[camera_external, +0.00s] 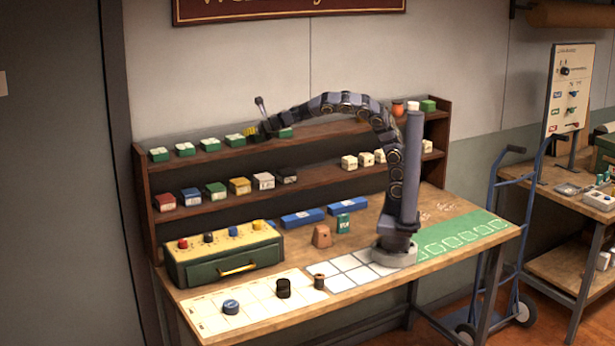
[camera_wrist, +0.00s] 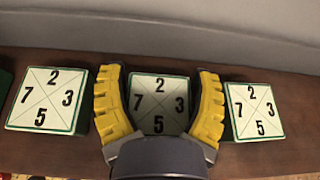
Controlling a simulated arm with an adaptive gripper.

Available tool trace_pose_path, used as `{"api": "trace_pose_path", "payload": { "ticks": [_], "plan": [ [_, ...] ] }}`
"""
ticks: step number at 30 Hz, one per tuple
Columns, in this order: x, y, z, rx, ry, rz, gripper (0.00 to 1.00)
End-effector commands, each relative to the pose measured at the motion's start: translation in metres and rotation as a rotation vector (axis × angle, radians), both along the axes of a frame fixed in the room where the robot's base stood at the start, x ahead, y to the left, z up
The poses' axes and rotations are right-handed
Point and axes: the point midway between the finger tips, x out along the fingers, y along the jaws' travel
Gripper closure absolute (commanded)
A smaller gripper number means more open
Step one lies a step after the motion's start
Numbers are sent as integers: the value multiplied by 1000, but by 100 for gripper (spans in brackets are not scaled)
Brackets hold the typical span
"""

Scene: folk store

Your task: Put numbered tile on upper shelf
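Numbered tiles with green sides and pale tops marked 2, 3, 5 and 7 stand in a row on the upper shelf (camera_external: 326,130). In the wrist view, one tile (camera_wrist: 159,103) lies between the yellow fingers of my gripper (camera_wrist: 160,82). The fingers are spread on both sides of it, with narrow gaps near the tips; contact lower down is unclear. Another tile (camera_wrist: 47,100) is to its left and one (camera_wrist: 254,111) to its right. In the external view, my gripper (camera_external: 257,132) is low over the upper shelf, with its tile mostly hidden.
The lower shelf holds coloured boxes (camera_external: 239,186) and white blocks (camera_external: 364,160). The bench has a green drawer box (camera_external: 222,269), blue boxes (camera_external: 302,218) and a green mat (camera_external: 480,225).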

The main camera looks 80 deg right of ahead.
Motion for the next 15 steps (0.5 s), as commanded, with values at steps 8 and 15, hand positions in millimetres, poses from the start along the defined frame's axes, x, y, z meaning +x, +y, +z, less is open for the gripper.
{"api": "trace_pose_path", "payload": {
  "ticks": [8, 15],
  "plan": [
    [0, 0, 0, -1, 1, 0, 22],
    [-8, 11, 9, -1, -1, 5, 22]
  ]
}}
